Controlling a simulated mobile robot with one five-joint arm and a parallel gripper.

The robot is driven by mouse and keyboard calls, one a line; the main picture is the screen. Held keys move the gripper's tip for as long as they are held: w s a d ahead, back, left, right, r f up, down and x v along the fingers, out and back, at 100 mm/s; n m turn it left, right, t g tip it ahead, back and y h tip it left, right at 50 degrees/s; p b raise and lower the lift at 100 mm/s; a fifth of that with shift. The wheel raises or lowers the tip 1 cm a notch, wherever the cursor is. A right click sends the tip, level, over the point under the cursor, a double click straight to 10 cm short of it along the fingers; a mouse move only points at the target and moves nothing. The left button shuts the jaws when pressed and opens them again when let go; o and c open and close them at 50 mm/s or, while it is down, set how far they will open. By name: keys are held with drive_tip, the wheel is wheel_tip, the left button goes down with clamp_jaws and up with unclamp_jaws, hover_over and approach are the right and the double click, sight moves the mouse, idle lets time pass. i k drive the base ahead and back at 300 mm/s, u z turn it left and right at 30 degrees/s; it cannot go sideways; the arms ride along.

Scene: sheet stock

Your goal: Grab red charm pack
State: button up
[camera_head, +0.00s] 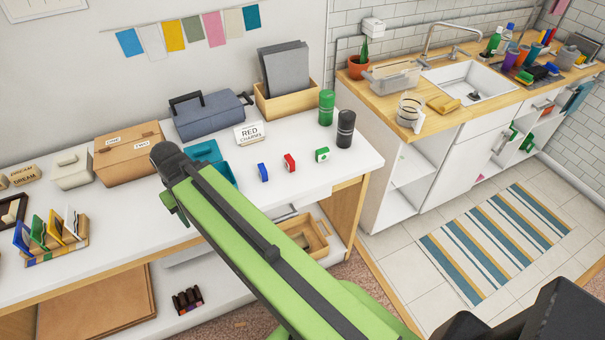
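The red charm pack (289,162) is a small red block with a pale label, standing on the white table between a blue pack (263,172) and a green pack (322,155). Gaps separate all three. A white sign reading "RED CHARMS" (250,133) stands behind them. A teal tray (226,171) lies left of the packs, partly hidden by my arm. My green arm reaches from the lower right up over the table, left of the packs, and ends at a dark joint. No gripper fingers show. The red pack is apart from my arm.
A green bottle (326,107) and a black bottle (345,129) stand behind right of the packs. A blue-grey toolbox (209,116), a cardboard box (127,158) and a wooden bin (290,103) line the back. The white table (352,160) is clear right of the green pack.

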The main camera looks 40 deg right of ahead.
sight(289, 161)
drive_tip(key=k, duration=0.5)
drive_tip(key=z, duration=2.9)
drive_tip(key=k, duration=1.2)
drive_tip(key=u, duration=1.35)
drive_tip(key=i, duration=1.65)
drive_tip(key=u, duration=0.1)
